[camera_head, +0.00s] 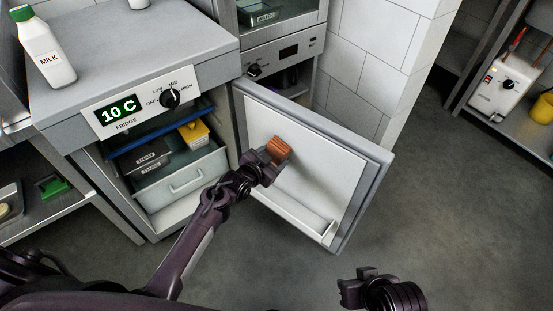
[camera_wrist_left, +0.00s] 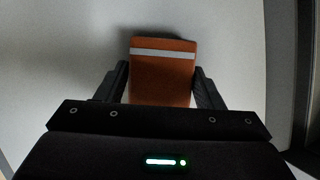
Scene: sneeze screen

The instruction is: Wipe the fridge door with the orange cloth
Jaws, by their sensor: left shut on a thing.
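The fridge door (camera_head: 302,140) stands open, its pale inner face toward me, with a shelf bin along its bottom. My left gripper (camera_head: 271,156) is shut on the orange cloth (camera_head: 279,148) and holds it at the upper middle of that inner face. In the left wrist view the cloth (camera_wrist_left: 162,75), with a pale stripe, sits between the fingers close against the pale door panel (camera_wrist_left: 60,60); I cannot tell for sure whether it touches. My right gripper (camera_head: 358,285) is at the bottom right, away from the door; its finger gap is unclear.
The open fridge holds a drawer (camera_head: 183,178), dark containers and a yellow item (camera_head: 194,134). A milk bottle (camera_head: 45,48) stands on the fridge top. A white appliance (camera_head: 505,85) is on a shelf at right. The floor (camera_head: 430,190) right of the door is clear.

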